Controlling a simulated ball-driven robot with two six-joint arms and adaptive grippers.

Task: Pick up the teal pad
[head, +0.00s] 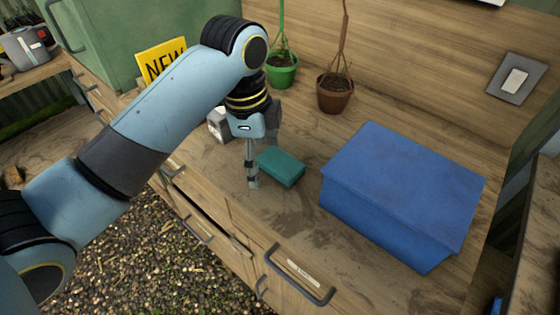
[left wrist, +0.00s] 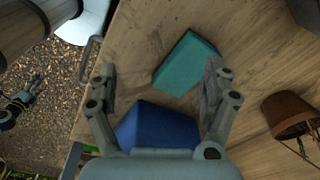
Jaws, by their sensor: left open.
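The teal pad (head: 281,168) lies flat on the wooden worktop, left of the blue box (head: 400,190). It also shows in the left wrist view (left wrist: 186,62), partly between and beyond the fingers. I cannot tell how high the tips are above the worktop. What seems to be my right gripper (left wrist: 33,86) shows small over the gravel, its jaws too small to judge.
A green pot (head: 281,72) and a brown pot (head: 334,95) with plants stand behind the pad. A yellow sign (head: 161,62) and a small grey-white object (head: 218,125) are near my left arm. The front worktop, before the pad, is clear. Drawer handles (head: 300,280) stick out in front.

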